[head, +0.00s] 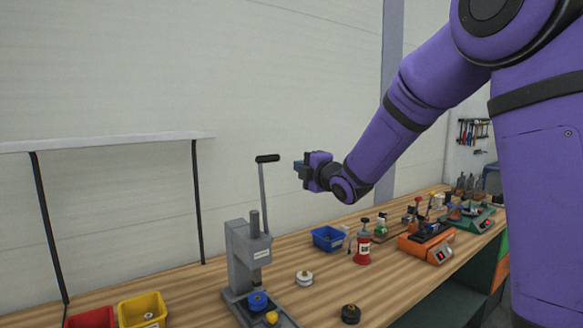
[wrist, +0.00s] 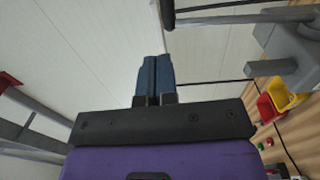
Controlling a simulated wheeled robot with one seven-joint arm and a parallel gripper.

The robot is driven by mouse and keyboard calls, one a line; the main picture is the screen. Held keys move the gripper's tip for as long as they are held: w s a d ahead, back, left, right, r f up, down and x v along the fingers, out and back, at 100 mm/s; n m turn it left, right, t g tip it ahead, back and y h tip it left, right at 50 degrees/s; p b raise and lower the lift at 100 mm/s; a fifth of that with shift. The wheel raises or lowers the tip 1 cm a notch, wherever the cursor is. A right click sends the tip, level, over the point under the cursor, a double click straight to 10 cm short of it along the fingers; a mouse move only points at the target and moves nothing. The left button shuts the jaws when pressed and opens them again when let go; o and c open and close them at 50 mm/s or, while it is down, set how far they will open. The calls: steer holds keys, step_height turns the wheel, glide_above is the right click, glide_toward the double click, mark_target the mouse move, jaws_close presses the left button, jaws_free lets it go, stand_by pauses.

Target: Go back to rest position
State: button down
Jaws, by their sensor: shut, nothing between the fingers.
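My purple arm reaches across the right half of the head view. My gripper (head: 300,166) is raised in the air above the workbench, to the right of the lever press's handle. In the wrist view my gripper's two blue fingers (wrist: 154,75) lie side by side, shut, with nothing between them. The pale wall shows beyond the fingertips.
A grey lever press (head: 240,262) with a tall black-tipped handle (head: 266,159) stands on the wooden bench (head: 190,296).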

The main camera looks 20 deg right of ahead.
steer(key=s+d+r+m+g+h, duration=0.1)
steer(key=s+d+m+g+h, duration=0.15)
steer(key=s+m, duration=0.45)
steer(key=s+d+r+m+g+h, duration=0.1)
steer(key=s+d+m+g+h, duration=0.2)
steer(key=s, duration=0.6)
steer(key=s+f+m+g, duration=0.2)
steer(key=s+m, duration=0.2)
steer(key=s, duration=0.4)
steer(key=s+a+f+m+g, duration=0.1)
steer(key=s+f+m+g, duration=0.1)
steer(key=s, duration=0.7)
steer(key=s+f+m+g, duration=0.2)
steer(key=s+m, duration=0.3)
steer(key=s, duration=0.4)
steer(key=shift+a+f+m+g, duration=0.15)
steer(key=shift+f+m+g, duration=0.05)
steer(key=shift+m+g, duration=0.15)
